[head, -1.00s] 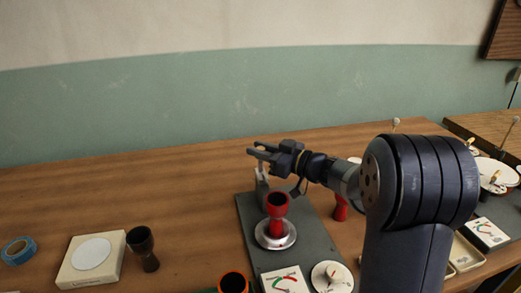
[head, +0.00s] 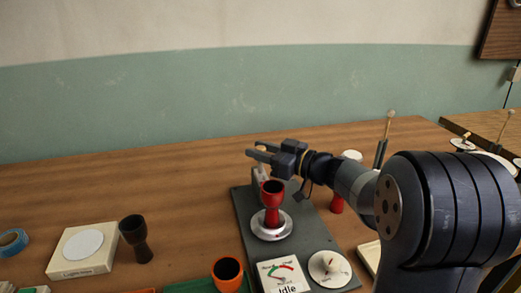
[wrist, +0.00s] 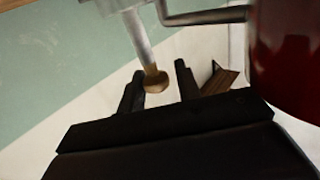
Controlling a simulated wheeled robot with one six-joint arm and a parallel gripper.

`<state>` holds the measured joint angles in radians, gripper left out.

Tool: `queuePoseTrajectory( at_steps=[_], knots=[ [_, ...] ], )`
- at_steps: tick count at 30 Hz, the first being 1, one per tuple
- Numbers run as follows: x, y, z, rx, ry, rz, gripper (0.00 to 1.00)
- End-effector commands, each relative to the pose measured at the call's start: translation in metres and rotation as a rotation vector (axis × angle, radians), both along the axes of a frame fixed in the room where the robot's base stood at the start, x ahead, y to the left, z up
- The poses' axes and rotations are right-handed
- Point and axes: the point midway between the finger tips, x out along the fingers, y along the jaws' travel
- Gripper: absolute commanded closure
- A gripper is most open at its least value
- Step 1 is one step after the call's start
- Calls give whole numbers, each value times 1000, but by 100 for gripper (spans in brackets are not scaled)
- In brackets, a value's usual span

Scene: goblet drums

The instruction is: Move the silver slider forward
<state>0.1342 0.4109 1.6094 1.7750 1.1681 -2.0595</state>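A red goblet drum (head: 272,195) stands upright on a round silver disc (head: 271,226) on a dark grey plate. A grey metal post (head: 259,178) rises behind it, partly hidden under my gripper (head: 259,151). I cannot tell for sure which metal part is the silver slider. My gripper is open, its fingers pointing left above the post. In the wrist view, a silver rod (wrist: 140,38) with a brass-coloured tip (wrist: 155,82) shows between the two spread fingers (wrist: 158,86). I cannot tell whether they touch it. Part of a red drum (wrist: 288,60) fills the right edge.
A gauge reading "Idle" (head: 282,273) and a white dial (head: 330,268) sit at the plate's front. An orange-rimmed drum (head: 227,272), a dark drum (head: 138,238), a light box (head: 83,250) and blue tape (head: 12,241) stand left. The table's back left is clear.

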Motion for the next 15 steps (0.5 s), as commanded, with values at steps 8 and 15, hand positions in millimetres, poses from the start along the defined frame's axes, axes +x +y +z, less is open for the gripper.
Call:
queuePoseTrajectory(
  at_steps=[8,15],
  knots=[
    [1,0,1,1,-3,-2,57],
    [-4,-9,1,1,-3,-5,57]
  ],
)
